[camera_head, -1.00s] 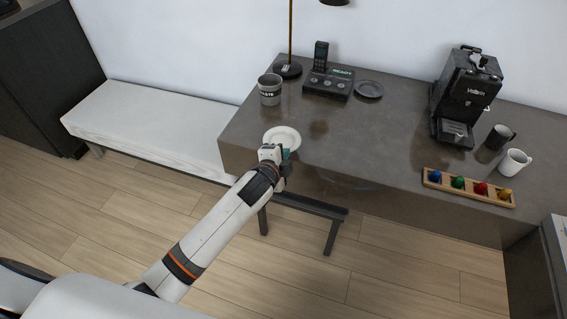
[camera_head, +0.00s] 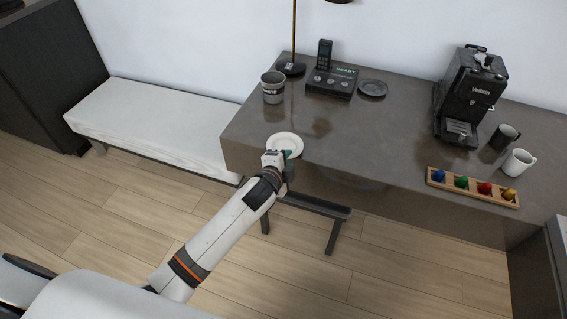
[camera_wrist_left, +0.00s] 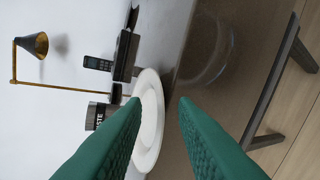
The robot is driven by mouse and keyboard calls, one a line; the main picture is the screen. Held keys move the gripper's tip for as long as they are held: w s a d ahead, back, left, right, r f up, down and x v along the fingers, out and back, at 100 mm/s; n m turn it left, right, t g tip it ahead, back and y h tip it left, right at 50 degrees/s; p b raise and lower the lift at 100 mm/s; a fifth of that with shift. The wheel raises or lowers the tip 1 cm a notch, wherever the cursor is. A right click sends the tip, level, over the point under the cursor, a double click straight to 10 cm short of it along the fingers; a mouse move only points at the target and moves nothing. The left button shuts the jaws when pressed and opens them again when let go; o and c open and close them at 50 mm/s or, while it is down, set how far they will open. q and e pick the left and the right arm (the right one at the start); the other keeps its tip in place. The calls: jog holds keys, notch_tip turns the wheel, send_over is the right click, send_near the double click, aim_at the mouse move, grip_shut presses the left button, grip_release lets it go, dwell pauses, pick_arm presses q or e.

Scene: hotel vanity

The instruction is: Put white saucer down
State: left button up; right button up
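The white saucer (camera_head: 286,142) is at the left front corner of the dark table (camera_head: 330,150), right side up. My left gripper (camera_head: 277,157) is at its near rim and hides part of it. In the left wrist view, the two green fingers (camera_wrist_left: 160,100) are apart, with a clear gap. My right gripper is not in view.
A grey cup (camera_head: 273,88), lamp (camera_head: 291,67), phone dock (camera_head: 331,82) and dark saucer (camera_head: 373,88) stand behind. A coffee machine (camera_head: 470,95), two mugs (camera_head: 517,162) and a wooden tray (camera_head: 472,187) are at right. The table's middle is clear. A white bench (camera_head: 155,125) adjoins the left.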

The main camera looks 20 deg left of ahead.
pick_arm(q)
jog(key=p+v, duration=0.1)
jog(key=v, duration=1.1)
jog(key=shift+r, duration=0.15)
